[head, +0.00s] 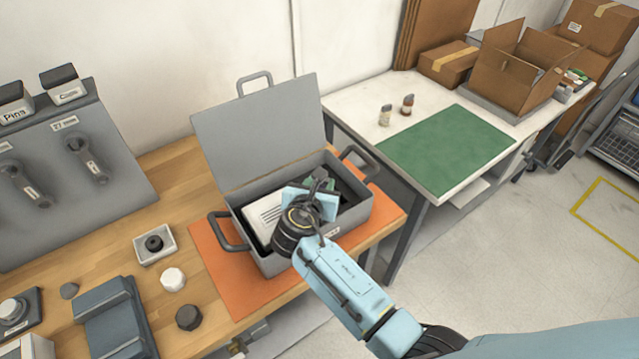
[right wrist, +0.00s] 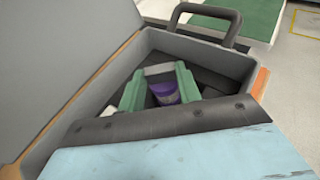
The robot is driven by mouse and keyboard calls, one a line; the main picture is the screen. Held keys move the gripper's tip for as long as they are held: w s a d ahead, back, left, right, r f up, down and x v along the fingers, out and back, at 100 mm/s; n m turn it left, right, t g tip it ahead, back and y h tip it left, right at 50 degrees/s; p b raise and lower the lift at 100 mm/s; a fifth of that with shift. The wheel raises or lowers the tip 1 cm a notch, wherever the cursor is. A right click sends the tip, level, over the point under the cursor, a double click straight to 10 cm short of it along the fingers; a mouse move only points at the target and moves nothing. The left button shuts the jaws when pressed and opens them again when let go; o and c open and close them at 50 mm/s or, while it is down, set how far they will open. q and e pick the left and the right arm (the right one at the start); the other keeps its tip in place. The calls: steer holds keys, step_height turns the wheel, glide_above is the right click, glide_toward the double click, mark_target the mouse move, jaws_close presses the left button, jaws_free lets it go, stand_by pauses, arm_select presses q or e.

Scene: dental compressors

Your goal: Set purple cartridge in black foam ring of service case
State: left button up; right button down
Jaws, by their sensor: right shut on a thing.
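The grey service case (head: 272,252) stands open on an orange mat, its lid raised at the back; its wall also shows in the right wrist view (right wrist: 235,65). My right gripper (right wrist: 160,88) reaches down inside the case. Its green fingers are shut on the purple cartridge (right wrist: 165,92), which has a pale grey top part. Dark foam (right wrist: 215,88) lines the case around it. The black foam ring cannot be made out, and I cannot tell whether the cartridge touches the foam. In the head view my wrist hides the cartridge. My left gripper is not in view.
A white panel (head: 262,213) lies in the case's left part. The orange mat (head: 222,272) lies under the case. A small tray with a black ring (head: 154,243), a white cap (head: 173,279) and a dark knob (head: 188,317) stand to the left. A green mat (head: 445,150) covers part of the white table.

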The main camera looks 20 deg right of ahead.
steer(key=shift+p, duration=0.4)
stand_by(0.5)
steer(key=shift+f+b, duration=0.5)
steer(key=shift+f, duration=0.35)
stand_by(0.3)
steer(key=c, duration=1.3)
jaws_free()
steer(key=shift+o, duration=0.2)
steer(key=shift+s, duration=0.1)
steer(key=shift+s+a+r+p, duration=0.35)
steer(key=shift+s+p, duration=0.1)
steer(key=shift+p, duration=0.25)
steer(key=p+v, duration=0.2)
steer(key=v, duration=0.1)
steer(key=shift+s+r+p, duration=0.15)
steer(key=shift+s+p, duration=0.05)
steer(key=shift+p, duration=0.15)
steer(key=p+v, duration=0.4)
steer(key=v, duration=0.2)
